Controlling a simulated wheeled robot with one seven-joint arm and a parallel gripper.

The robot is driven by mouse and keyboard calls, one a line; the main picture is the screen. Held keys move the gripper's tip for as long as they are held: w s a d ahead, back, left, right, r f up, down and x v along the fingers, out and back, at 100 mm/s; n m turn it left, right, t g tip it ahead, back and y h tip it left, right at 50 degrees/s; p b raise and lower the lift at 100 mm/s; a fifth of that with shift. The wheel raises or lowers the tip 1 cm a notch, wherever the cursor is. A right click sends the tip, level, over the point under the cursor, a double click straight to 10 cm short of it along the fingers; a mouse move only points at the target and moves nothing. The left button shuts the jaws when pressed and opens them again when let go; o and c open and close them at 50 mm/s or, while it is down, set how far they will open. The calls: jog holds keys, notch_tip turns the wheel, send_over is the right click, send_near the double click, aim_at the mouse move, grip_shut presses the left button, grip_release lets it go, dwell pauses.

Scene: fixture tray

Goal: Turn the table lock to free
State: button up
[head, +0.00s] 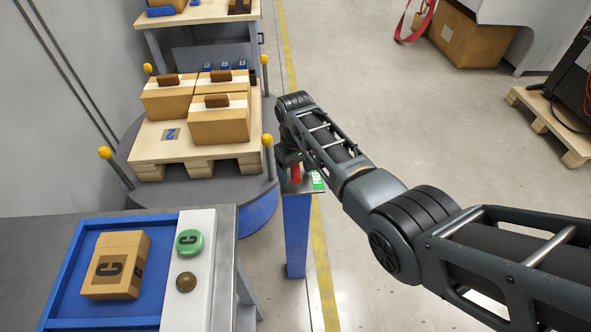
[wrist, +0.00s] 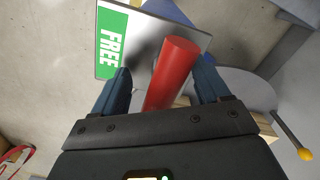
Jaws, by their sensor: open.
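The table lock's red handle (wrist: 172,75) stands between the two fingers of my gripper (wrist: 164,78) in the wrist view. The fingers are open, with a gap seen on both sides of the handle. A green label reading FREE (wrist: 110,45) lies on the lock's grey plate (wrist: 147,32), left of the handle. In the head view, the red handle (head: 296,173) shows just below my gripper (head: 288,160), on top of a blue post (head: 297,235). The green label (head: 318,180) is right of it. My wrist hides part of the lock plate.
The round grey table (head: 205,205) beside the post carries a pallet (head: 150,142) with several cartons (head: 218,125). Yellow-topped posts (head: 105,153) stand around it. A blue tray (head: 80,255) with a carton marked C (head: 117,262) is in front. Open floor lies right.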

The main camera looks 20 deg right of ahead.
jog(key=shift+r, duration=3.9)
